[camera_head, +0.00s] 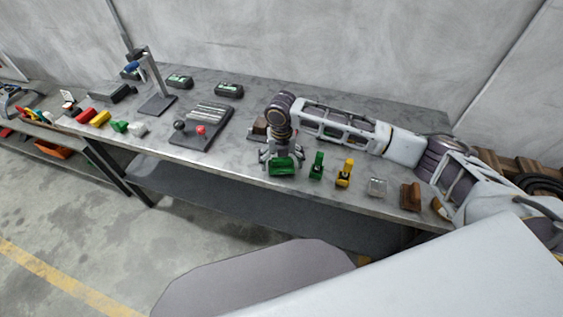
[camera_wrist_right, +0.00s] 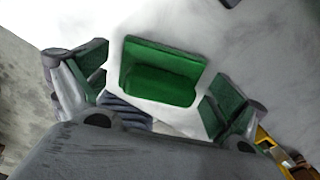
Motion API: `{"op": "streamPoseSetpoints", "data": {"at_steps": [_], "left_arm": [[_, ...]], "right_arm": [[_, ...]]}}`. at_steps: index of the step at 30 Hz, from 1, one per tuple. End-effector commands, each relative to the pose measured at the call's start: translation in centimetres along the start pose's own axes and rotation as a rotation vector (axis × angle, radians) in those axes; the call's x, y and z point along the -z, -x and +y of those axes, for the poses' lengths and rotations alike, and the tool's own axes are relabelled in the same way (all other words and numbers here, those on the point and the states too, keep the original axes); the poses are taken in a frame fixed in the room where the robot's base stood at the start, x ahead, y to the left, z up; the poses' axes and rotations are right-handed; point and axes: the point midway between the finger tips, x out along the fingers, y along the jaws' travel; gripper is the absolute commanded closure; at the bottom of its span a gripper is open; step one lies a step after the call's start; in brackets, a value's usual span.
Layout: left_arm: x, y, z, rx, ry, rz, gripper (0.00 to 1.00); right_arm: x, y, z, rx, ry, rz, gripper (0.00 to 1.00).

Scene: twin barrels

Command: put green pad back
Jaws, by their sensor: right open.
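The green pad (camera_head: 282,166) is near the front edge of the grey workbench, right at my right gripper. In the wrist view the right gripper (camera_wrist_right: 155,85) has a visible gap between each green-faced finger and the pad. I cannot tell what is under the pad. My left gripper is out of view.
A green upright piece (camera_head: 317,166), a yellow one (camera_head: 345,172), a clear block (camera_head: 377,187) and a brown block (camera_head: 410,197) stand to the right along the front edge. A dark board (camera_head: 197,136) lies left. Coloured blocks (camera_head: 101,118) sit further left.

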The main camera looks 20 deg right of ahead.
Motion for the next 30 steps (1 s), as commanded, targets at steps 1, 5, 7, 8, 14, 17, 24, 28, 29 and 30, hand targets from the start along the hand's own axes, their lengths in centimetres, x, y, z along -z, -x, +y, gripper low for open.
{"op": "streamPoseSetpoints", "data": {"at_steps": [1,5,7,8,14,17,24,28,29,30], "left_arm": [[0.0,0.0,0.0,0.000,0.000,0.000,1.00],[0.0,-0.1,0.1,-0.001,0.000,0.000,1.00],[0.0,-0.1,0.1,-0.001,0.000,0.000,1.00],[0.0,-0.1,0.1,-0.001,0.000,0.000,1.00],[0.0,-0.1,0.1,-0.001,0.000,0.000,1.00],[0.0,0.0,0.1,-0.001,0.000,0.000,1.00],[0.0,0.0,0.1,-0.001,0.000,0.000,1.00],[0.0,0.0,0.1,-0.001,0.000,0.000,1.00],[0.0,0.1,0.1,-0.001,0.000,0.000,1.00],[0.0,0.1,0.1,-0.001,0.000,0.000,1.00]], "right_arm": [[0.0,0.0,0.0,0.000,0.000,0.000,0.04],[0.0,0.2,0.0,0.000,0.000,-0.001,0.04],[-0.1,0.6,0.0,-0.001,-0.001,-0.001,0.04],[-0.1,0.8,0.0,-0.001,-0.001,-0.001,0.04],[-0.1,2.9,0.0,-0.002,0.000,-0.002,0.04],[-0.1,4.3,0.0,-0.002,0.000,-0.003,0.04],[-0.1,7.9,0.1,-0.002,0.000,-0.002,0.04],[-0.1,9.7,0.0,-0.001,-0.001,-0.002,0.04],[-0.1,10.1,0.1,-0.001,-0.001,-0.002,0.04],[-0.1,10.5,0.1,-0.001,-0.001,-0.001,0.04]]}}
